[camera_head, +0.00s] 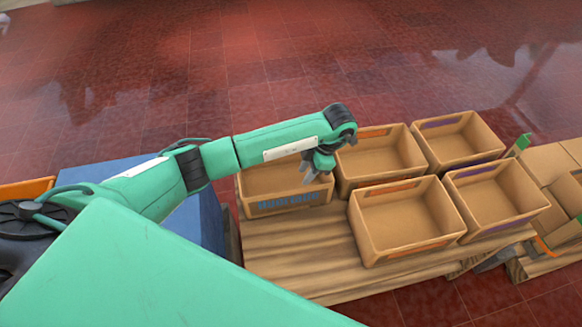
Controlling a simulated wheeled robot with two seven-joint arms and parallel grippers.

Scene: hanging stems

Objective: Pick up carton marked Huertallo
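Several open tan cartons stand on a wooden table. The nearest to my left gripper is a carton with blue lettering on its front wall (290,201), at the left end of the table; the lettering is too blurred to read. My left gripper (309,175) hangs over the right part of this carton, fingers pointing down, seemingly spread and empty. The gripper and wrist hide part of its far rim. I cannot tell whether the fingers touch it. My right gripper is out of view.
Other open cartons are an orange-marked one (374,133), a purple-marked one (462,160), a front-middle one (405,240) and a right one (510,216). The wooden table (300,258) is bare in front. A blue block (212,225) stands left. Brown boxes (548,162) stand right.

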